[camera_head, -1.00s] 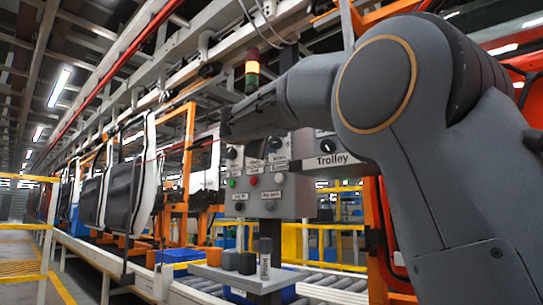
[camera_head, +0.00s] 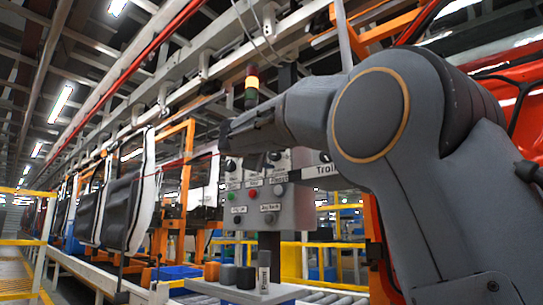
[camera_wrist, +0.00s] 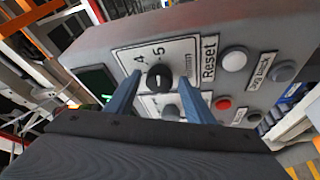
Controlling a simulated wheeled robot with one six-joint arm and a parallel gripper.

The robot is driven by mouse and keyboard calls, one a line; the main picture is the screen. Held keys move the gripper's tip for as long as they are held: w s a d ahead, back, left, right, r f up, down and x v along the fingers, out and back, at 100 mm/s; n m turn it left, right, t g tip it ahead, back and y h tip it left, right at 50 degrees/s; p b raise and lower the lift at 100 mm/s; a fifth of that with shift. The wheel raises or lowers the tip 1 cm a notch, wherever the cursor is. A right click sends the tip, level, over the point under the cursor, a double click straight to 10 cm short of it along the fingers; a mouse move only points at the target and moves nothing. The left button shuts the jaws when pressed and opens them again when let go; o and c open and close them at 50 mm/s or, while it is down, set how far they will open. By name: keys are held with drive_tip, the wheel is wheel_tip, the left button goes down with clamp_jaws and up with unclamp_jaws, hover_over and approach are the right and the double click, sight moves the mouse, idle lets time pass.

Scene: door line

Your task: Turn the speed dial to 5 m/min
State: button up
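The speed dial (camera_wrist: 160,77) is a black round knob on a white plate in the wrist view. The figures 4 and 5 stand above it, and I cannot read its pointer setting surely. My gripper (camera_wrist: 160,81) is open, its two blue fingers apart on either side of the dial in the picture.
A Reset plate (camera_wrist: 209,58), a white button (camera_wrist: 233,60), a grey Jog back button (camera_wrist: 284,71) and a red button (camera_wrist: 222,103) are close by. A green-lit square (camera_wrist: 98,84) is left of the dial. A small shelf (camera_head: 225,291) with dark blocks stands below the panel.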

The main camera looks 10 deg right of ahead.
drive_tip(key=v, duration=0.8)
drive_tip(key=shift+w, duration=0.1)
idle(0.6)
